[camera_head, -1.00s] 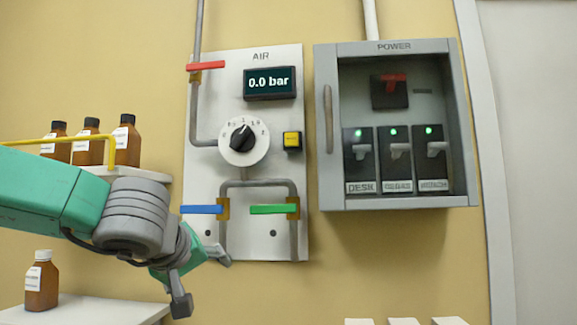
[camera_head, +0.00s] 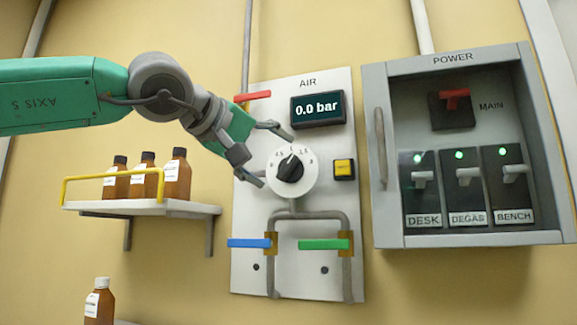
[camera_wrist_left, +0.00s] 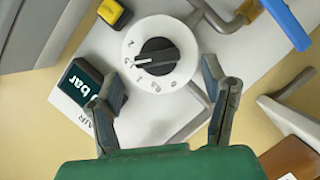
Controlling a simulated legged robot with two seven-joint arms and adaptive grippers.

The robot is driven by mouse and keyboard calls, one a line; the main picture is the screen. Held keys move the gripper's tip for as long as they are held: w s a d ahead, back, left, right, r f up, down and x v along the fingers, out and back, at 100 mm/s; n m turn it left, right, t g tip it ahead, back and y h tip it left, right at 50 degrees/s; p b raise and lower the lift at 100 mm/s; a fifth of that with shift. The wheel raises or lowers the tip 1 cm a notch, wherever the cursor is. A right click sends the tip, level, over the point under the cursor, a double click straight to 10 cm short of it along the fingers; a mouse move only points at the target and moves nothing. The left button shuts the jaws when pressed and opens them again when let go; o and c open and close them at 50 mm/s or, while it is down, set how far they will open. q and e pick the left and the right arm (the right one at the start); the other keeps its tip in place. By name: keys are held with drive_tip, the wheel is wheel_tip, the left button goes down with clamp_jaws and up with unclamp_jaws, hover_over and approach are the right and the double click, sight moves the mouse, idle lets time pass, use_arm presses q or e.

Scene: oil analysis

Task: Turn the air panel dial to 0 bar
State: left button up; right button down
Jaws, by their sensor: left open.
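The air panel (camera_head: 255,210) is a white board on the wall. Its dial (camera_head: 291,168) is a white disc with printed numbers and a black knob. The dial's pointer is turned away from the 0 mark, upward in the head view. The display (camera_head: 318,108) above it reads 0.0 bar. My left gripper (camera_head: 270,156) is open at the dial's upper left, its fingers apart and empty. In the left wrist view the dial (camera_wrist_left: 160,54) lies ahead of the two spread fingers, and the knob is not between them. My right gripper is not in view.
A red-handled valve (camera_head: 253,97) is close to my left gripper. Blue (camera_head: 249,243) and green (camera_head: 324,244) valve handles sit below the dial, a yellow button (camera_head: 344,169) to its right. A power box (camera_head: 470,240) is further right. Bottles stand on a shelf (camera_head: 150,208) at left.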

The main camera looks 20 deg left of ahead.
sight(285, 165)
use_arm(q)
drive_tip(key=x, duration=0.3)
drive_tip(key=shift+w+a+f, duration=0.1)
drive_tip(key=shift+w+a, duration=0.1)
drive_tip(key=shift+w, duration=0.2)
drive_tip(key=shift+w+d, duration=0.35)
drive_tip(key=shift+d, duration=0.7)
drive_tip(key=c, duration=0.7)
drive_tip(key=shift+a, duration=0.2)
drive_tip(key=c, duration=0.5)
drive_tip(key=shift+o, duration=0.2)
drive_tip(key=shift+a, duration=0.15)
